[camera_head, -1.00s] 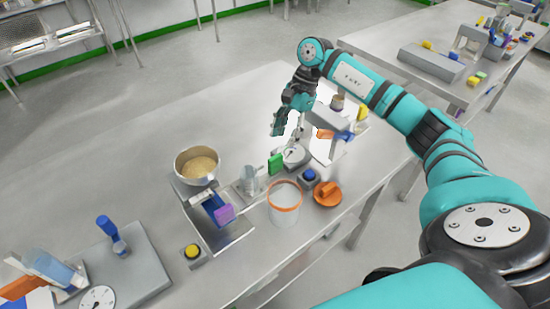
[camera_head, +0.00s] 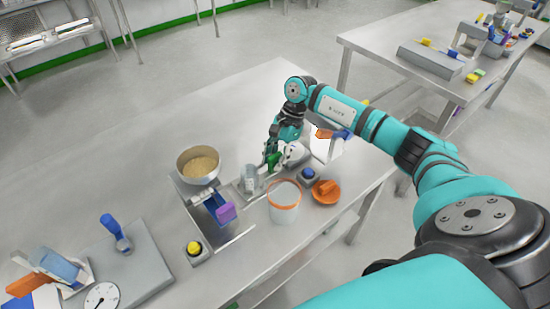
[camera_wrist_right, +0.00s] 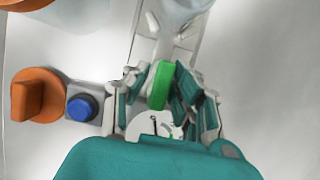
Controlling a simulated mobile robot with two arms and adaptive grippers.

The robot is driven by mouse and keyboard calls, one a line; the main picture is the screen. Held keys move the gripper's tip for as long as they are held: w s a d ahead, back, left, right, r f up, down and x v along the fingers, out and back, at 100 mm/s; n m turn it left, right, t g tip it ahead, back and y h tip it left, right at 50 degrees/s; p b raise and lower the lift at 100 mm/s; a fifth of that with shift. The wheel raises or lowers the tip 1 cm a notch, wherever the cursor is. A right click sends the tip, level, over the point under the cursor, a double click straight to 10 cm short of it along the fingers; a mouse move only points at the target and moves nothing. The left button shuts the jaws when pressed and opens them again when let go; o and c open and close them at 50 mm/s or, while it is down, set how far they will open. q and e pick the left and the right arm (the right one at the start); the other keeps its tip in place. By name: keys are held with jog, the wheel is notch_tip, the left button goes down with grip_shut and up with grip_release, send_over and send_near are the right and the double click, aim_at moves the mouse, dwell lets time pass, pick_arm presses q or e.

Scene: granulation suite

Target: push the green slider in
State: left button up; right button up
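The green slider (camera_head: 273,160) is a small upright tab on the metal track beside a clear beaker, towards the back of the bench fixture. It also shows in the right wrist view (camera_wrist_right: 160,86), between the two fingers. My right gripper (camera_head: 270,148) is down at the slider and partly hides it in the head view. In the right wrist view my right gripper's fingers (camera_wrist_right: 161,80) stand on either side of the slider, close to it. I cannot tell whether they touch it. My left gripper is not in view.
A blue button (camera_head: 308,174), an orange knob (camera_head: 326,190) and an orange-rimmed tub (camera_head: 284,203) stand just in front of the gripper. A clear beaker (camera_head: 250,180) and a steel bowl (camera_head: 198,165) stand left of it. The bench behind is bare.

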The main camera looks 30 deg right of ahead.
aim_at(239, 191)
grip_shut()
jog(key=a, duration=0.4)
jog(key=a+b, duration=0.1)
jog(key=a, duration=0.3)
jog(key=a+b, duration=0.1)
jog(key=a, duration=0.3)
jog(key=shift+s, duration=0.4)
jog(key=shift+a, duration=0.2)
jog(key=shift+s, duration=0.1)
jog(key=shift+o, duration=1.9)
grip_release()
jog(key=shift+a, duration=0.1)
